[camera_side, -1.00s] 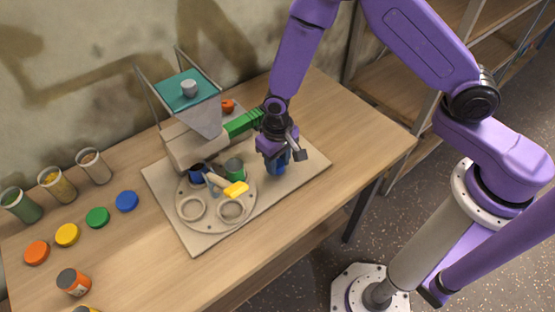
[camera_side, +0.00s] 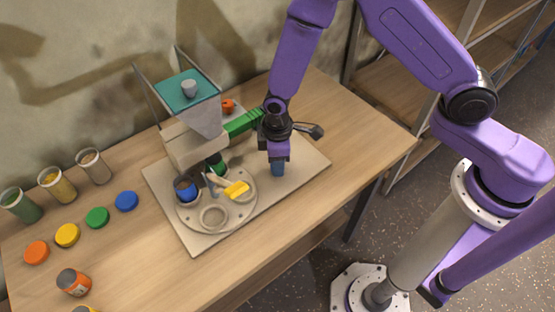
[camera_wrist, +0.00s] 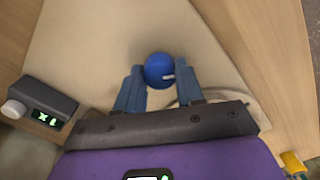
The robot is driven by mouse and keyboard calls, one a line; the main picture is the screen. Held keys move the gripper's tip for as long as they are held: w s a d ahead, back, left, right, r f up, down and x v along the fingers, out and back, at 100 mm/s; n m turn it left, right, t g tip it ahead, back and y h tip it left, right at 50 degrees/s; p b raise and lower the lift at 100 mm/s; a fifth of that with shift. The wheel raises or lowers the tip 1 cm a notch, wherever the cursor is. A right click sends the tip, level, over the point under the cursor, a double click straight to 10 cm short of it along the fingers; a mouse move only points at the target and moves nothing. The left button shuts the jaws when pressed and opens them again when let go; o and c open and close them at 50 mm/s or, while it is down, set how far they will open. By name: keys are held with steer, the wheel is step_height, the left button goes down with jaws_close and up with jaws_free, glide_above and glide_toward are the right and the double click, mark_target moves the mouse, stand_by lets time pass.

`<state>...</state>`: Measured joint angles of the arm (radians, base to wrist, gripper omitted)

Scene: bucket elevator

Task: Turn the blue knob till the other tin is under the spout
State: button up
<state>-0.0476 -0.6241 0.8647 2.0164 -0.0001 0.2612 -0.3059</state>
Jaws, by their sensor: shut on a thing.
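The blue knob (camera_side: 278,169) stands at the right of the pale base plate, and my gripper (camera_side: 277,158) is shut on it from above. In the wrist view the round blue knob (camera_wrist: 158,70) shows between the two fingers of my gripper (camera_wrist: 159,84). The round turntable (camera_side: 240,213) carries a blue tin (camera_side: 186,190) at its left and a green tin (camera_side: 217,166) at its back. The green tin sits close to the front of the beige housing (camera_side: 193,148) below the hopper. I cannot make out the spout's mouth or whether the green tin is exactly beneath it.
A yellow-ended handle (camera_side: 236,189) lies over the turntable, beside an empty ring (camera_side: 213,218). A green ribbed part (camera_side: 243,123) runs behind my gripper. A grey display box (camera_wrist: 42,105) shows in the wrist view. Jars and coloured lids (camera_side: 97,217) stand far left.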

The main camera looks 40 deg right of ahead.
steer(key=n, duration=0.6)
steer(key=shift+n, duration=0.4)
stand_by(0.3)
steer(key=o, duration=1)
steer(key=shift+o, duration=0.2)
steer(key=shift+r, duration=0.1)
step_height(320, 180, up, 17)
steer(key=shift+r, duration=0.15)
